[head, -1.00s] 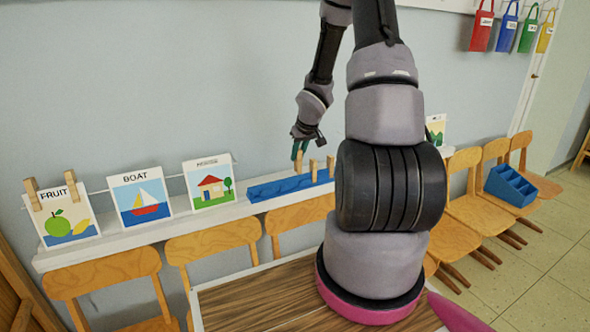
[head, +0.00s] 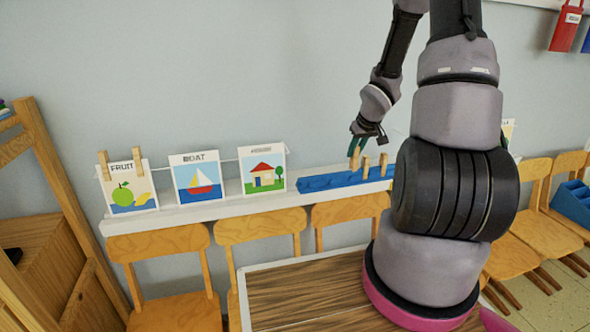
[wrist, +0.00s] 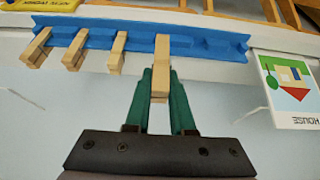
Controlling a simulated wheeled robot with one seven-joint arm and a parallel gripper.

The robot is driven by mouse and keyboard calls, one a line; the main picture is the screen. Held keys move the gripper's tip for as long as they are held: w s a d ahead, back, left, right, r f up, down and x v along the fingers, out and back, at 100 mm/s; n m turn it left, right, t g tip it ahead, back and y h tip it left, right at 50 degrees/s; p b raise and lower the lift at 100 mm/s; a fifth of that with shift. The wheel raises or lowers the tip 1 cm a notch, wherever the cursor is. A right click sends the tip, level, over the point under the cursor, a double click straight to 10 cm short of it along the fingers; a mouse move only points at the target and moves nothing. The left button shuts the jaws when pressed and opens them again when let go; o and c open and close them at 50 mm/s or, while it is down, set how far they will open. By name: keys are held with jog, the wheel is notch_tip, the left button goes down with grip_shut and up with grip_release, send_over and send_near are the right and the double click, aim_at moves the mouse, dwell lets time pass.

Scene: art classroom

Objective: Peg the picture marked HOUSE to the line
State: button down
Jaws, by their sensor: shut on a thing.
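The HOUSE picture (head: 264,172), a white card with a red-roofed house and green tree, stands on the shelf with its top edge bare, close to the line (head: 227,159). It shows upside down at the right of the wrist view (wrist: 287,88). My gripper (head: 356,146) is right of it, over the blue peg rack (head: 322,184). In the wrist view its green fingers (wrist: 160,85) are shut on a wooden peg (wrist: 162,55). Whether this peg is clear of the rack I cannot tell. Several other pegs (wrist: 117,53) stand in the rack.
The FRUIT picture (head: 128,187) has two pegs at its top. The BOAT picture (head: 197,178) stands between FRUIT and HOUSE. The white shelf (head: 210,212) runs along the wall, with wooden chairs (head: 160,243) in front. A wooden frame (head: 70,200) stands at the left.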

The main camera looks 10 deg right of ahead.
dwell(0.5)
jog(key=w+a+r+g, duration=0.1)
jog(key=w+a+r, duration=0.2)
jog(key=a+r, duration=0.35)
jog(key=w+a+r, duration=0.2)
jog(key=a+r, duration=0.1)
jog(key=a, duration=0.7)
jog(key=w+a+r+g, duration=0.1)
jog(key=w+a+r, duration=0.2)
jog(key=a+r, duration=0.35)
notch_tip(320, 180, down, 11)
jog(key=a, duration=0.1)
jog(key=shift+a+f, duration=0.2)
jog(key=shift+a, duration=0.15)
dwell(0.5)
jog(key=c, duration=0.7)
grip_release()
